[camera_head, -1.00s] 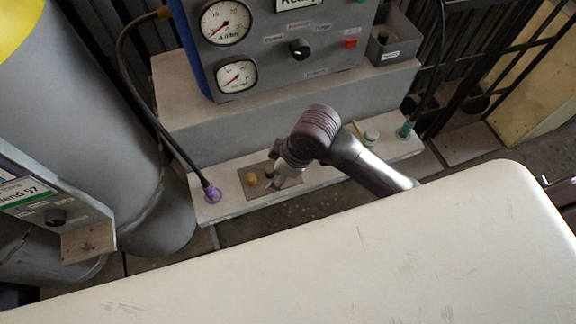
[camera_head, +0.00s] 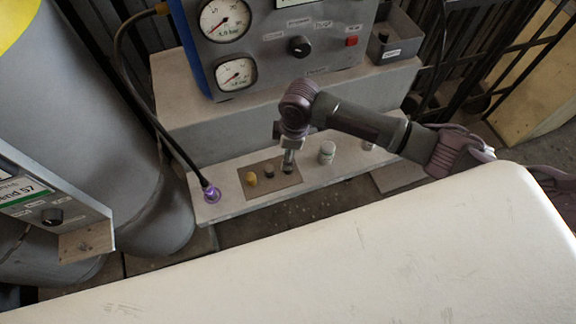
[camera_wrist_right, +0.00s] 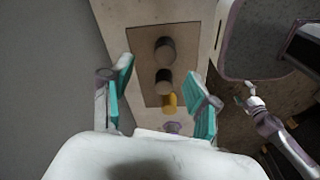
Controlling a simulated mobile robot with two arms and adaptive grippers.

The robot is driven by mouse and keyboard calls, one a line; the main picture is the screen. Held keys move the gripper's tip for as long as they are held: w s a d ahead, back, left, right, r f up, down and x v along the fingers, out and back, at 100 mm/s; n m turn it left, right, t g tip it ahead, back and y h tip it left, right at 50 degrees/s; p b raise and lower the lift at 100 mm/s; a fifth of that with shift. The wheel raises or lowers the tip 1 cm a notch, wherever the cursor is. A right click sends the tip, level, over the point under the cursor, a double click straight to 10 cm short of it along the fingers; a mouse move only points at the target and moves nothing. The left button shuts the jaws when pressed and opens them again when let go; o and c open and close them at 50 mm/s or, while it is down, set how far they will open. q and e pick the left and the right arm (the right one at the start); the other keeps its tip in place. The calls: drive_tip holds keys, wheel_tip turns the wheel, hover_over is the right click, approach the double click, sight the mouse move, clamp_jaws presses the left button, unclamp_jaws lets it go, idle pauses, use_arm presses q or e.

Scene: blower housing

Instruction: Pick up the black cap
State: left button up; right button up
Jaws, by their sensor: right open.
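A brown plate (camera_head: 262,190) on the pale ledge carries a yellow cap (camera_head: 251,179) and a dark cap (camera_head: 269,171) beside it. In the right wrist view, two dark caps stand in a row with the yellow cap (camera_wrist_right: 170,103): one farther up (camera_wrist_right: 165,49), one nearer the yellow (camera_wrist_right: 164,82). I cannot tell which is the black one. My right gripper (camera_head: 288,168) points down at the plate's right end. In its wrist view its teal fingers (camera_wrist_right: 162,84) are apart, with nothing gripped. My left gripper (camera_wrist_right: 249,96) appears small at the right; its jaw state is unclear.
A purple hose fitting (camera_head: 212,194) stands at the ledge's left end. A white cylinder (camera_head: 327,152) stands right of the plate. The grey gauge panel (camera_head: 290,55) rises behind. A pale tabletop (camera_head: 330,260) fills the foreground. A large grey tank (camera_head: 90,130) stands left.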

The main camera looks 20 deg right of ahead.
drive_tip(key=f, duration=0.5)
drive_tip(key=shift+s, duration=0.3)
drive_tip(key=shift+f, duration=0.45)
drive_tip(key=c, duration=1)
drive_tip(key=shift+c, duration=0.2)
drive_tip(key=shift+r, duration=0.15)
wheel_tip(320, 180, up, 4)
drive_tip(key=shift+s+d+r, duration=0.1)
drive_tip(key=shift+r, duration=0.05)
drive_tip(key=s+d+r+p, duration=0.1)
drive_tip(key=s+d+r, duration=0.3)
drive_tip(key=s, duration=0.6)
wheel_tip(320, 180, up, 2)
drive_tip(key=shift+s+d+r, duration=0.15)
drive_tip(key=shift+s+r, duration=0.1)
